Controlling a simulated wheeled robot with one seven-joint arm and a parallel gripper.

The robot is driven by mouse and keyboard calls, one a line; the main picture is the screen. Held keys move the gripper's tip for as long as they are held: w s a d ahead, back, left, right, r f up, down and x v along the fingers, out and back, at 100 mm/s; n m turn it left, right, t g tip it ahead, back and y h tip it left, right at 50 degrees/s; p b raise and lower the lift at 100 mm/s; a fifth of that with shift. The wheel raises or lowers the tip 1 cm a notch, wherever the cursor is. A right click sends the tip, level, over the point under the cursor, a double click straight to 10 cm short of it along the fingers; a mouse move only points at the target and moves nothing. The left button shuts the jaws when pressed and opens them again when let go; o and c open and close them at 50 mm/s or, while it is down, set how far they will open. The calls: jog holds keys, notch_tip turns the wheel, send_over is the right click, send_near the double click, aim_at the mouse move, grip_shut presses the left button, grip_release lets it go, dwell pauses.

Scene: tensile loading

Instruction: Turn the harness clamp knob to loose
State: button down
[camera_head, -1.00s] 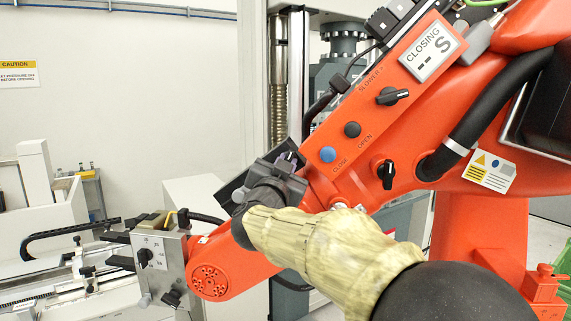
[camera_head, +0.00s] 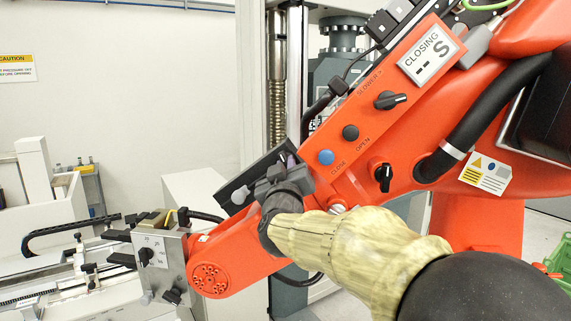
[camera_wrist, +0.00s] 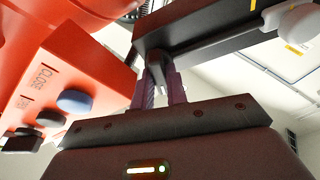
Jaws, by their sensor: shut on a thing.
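A black box-like bar (camera_head: 253,176) lies slanted beside the orange machine arm, left of the blue CLOSE button. In the wrist view the bar (camera_wrist: 205,28) crosses the top. My gripper (camera_head: 286,158) is at its upper right end. In the wrist view my gripper's two purple fingers (camera_wrist: 162,82) are shut on a dark, thin grip piece (camera_wrist: 155,66) under the bar. It may be the harness clamp knob, but no label for it is readable. A pale grey round knob (camera_head: 240,195) sits at the bar's other end, apart from my fingers. The clamp's loose or tight setting cannot be read.
The orange arm carries a blue CLOSE button (camera_head: 326,157), a black OPEN button (camera_head: 350,132), black selector knobs (camera_head: 390,100) and a CLOSING display (camera_head: 430,55), close right of my gripper. A metal box with a dial (camera_head: 147,256) stands lower left. A pale wall is behind.

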jog(key=shift+n, duration=0.7)
jog(key=c, duration=1.4)
grip_release()
jog(key=shift+w+d, duration=0.1)
jog(key=shift+w, duration=0.1)
jog(key=shift+s, duration=0.1)
jog(key=b+v, duration=0.6)
jog(key=v, duration=1.1)
jog(key=shift+s+d+b, duration=0.15)
jog(key=shift+d+b, duration=0.05)
jog(key=shift+b, duration=0.1)
